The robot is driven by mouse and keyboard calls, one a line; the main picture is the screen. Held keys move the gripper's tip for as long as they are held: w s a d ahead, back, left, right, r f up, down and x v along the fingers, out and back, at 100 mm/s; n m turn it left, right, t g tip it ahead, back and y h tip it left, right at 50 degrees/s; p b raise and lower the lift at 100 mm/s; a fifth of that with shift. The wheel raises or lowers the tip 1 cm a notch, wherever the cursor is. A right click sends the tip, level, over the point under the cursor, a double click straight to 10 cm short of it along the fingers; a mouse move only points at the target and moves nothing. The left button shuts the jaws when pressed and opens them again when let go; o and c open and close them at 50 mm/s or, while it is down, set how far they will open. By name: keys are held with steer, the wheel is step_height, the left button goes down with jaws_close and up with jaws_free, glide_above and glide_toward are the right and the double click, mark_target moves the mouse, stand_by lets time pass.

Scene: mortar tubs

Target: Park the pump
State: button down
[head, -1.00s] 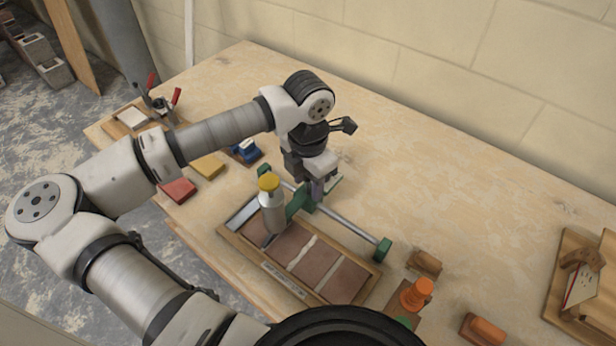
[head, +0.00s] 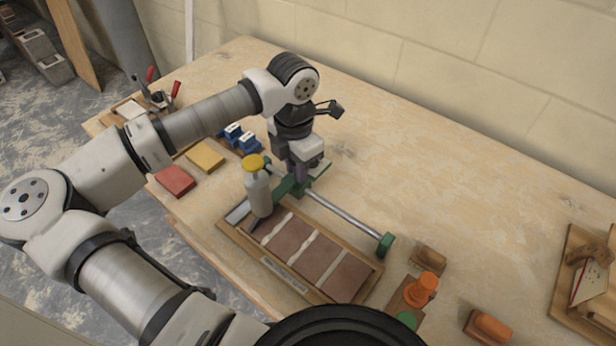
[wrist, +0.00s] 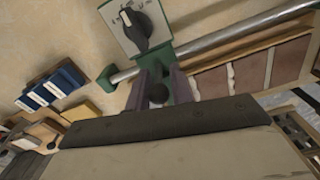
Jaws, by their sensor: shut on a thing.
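The pump (head: 258,194) is a grey bottle with a yellow cap, standing upright on a green carriage (head: 284,189). The carriage rides a steel rail (head: 340,215) and is near the rail's left end. The rail runs along the back of a wooden tray (head: 305,293) of brown tiles with pale filled joints. My gripper (head: 302,174) is behind the bottle at the carriage. In the wrist view my gripper (wrist: 159,93) is shut on a dark round knob (wrist: 158,94). A plate with a black dial (wrist: 133,27) shows beyond it. The bottle is not visible in the wrist view.
Blue blocks (head: 240,139), a yellow block (head: 205,156) and a red block (head: 175,181) lie left of the tray. A clamp with red handles (head: 160,95) is at the far left. Orange items (head: 425,287) stand right of the tray. The table behind the rail is clear.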

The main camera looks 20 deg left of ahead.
steer(key=a, duration=0.1)
steer(key=w+a+b, duration=0.1)
steer(key=a, duration=0.1)
steer(key=w+a+b, duration=0.1)
steer(key=a, duration=0.1)
steer(key=shift+w+a+f, duration=0.1)
steer(key=shift+w, duration=0.05)
steer(key=shift+w+a+r, duration=0.1)
steer(key=shift+a+r, duration=0.15)
steer(key=c, duration=1.3)
jaws_free()
steer(key=shift+a, duration=0.15)
steer(key=shift+f, duration=0.1)
step_height(320, 180, up, 14)
steer(key=b, duration=0.2)
